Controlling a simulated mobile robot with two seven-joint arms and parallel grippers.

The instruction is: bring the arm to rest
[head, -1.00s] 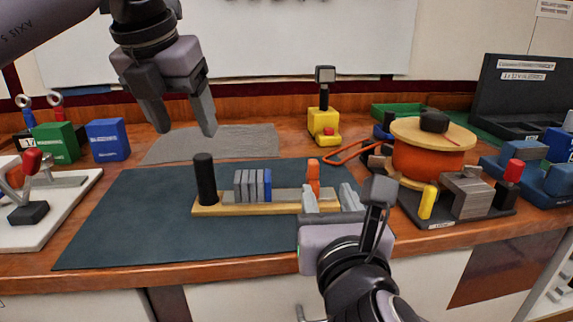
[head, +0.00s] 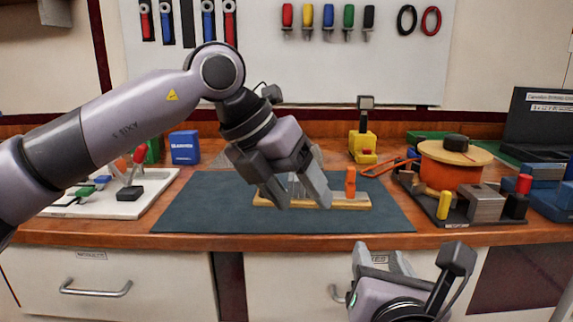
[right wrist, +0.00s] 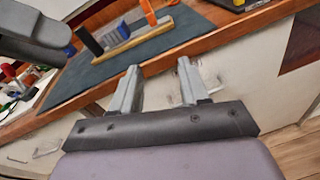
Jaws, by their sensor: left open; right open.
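My left arm (head: 140,108) reaches in from the left, and its gripper (head: 303,203) hangs open in front of the breaker rail, above the dark mat. The wooden rail (head: 345,204) carries an orange block (head: 350,182) at its right end; its left part and the grey breakers (head: 297,186) are mostly hidden behind the left gripper. My right gripper (head: 383,254) is low, in front of the bench's front edge. In the right wrist view its two fingers (right wrist: 157,88) stand apart with nothing between them. There the rail (right wrist: 135,42) shows a blue piece and a black post.
The dark mat (head: 200,210) lies on the wooden bench. A white board (head: 130,201) lies at the left. Drawer fronts with handles (head: 96,290) are below.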

